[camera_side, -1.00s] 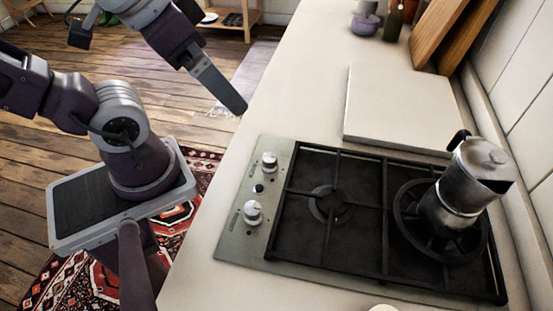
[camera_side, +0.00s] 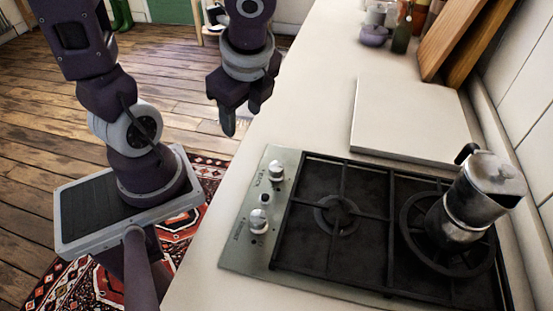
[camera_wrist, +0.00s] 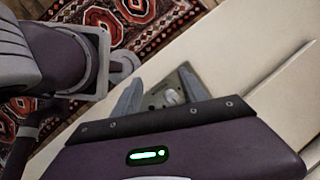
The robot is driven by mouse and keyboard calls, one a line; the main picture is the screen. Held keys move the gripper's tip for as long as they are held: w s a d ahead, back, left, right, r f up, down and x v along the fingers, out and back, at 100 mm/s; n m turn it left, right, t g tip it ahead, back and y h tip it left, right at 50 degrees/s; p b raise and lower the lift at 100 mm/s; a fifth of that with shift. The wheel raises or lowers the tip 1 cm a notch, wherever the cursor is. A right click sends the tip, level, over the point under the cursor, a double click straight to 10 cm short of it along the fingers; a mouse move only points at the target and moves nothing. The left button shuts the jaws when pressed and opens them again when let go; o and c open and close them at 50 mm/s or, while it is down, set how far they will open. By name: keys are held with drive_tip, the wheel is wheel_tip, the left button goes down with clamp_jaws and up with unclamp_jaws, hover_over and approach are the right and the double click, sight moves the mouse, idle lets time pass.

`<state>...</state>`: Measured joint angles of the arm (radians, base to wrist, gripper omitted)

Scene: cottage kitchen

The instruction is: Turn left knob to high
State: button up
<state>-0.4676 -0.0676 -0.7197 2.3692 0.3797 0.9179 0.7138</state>
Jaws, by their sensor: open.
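Two silver knobs sit on the steel control strip at the left end of the hob (camera_side: 391,231). The far knob (camera_side: 276,171) is higher in the side view, and the near knob (camera_side: 258,221) is lower. I cannot read their settings. My gripper (camera_side: 241,118) points down, open and empty, above the counter's left edge and beyond the far knob, touching neither. In the wrist view my gripper (camera_wrist: 160,92) has its fingers spread, with the steel strip and one pale knob (camera_wrist: 171,96) showing between them. The rest of the hob is hidden behind the gripper there.
A metal moka pot (camera_side: 472,201) stands on the right burner. A white board (camera_side: 408,121) lies on the counter behind the hob. Bottles and jars (camera_side: 401,30) and wooden boards (camera_side: 452,40) stand at the back.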

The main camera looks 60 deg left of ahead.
sight(277, 164)
drive_tip(key=w+d+f+m+h, duration=0.1)
drive_tip(key=m, duration=0.3)
drive_tip(key=w+d+f+m+h, duration=0.1)
drive_tip(key=w+m, duration=0.1)
drive_tip(key=m, duration=0.2)
drive_tip(key=w+d+f+m+h, duration=0.1)
drive_tip(key=f+m, duration=0.1)
drive_tip(key=m, duration=0.2)
drive_tip(key=shift+w+d+f+m+h, duration=0.1)
drive_tip(key=shift+w+d+m+h, duration=0.2)
drive_tip(key=shift+w+h, duration=0.1)
drive_tip(key=shift+w+f+m, duration=0.1)
drive_tip(key=shift+f+m, duration=0.05)
drive_tip(key=shift+m, duration=0.15)
wheel_tip(277, 164, down, 7)
drive_tip(key=shift+r, duration=0.15)
clamp_jaws()
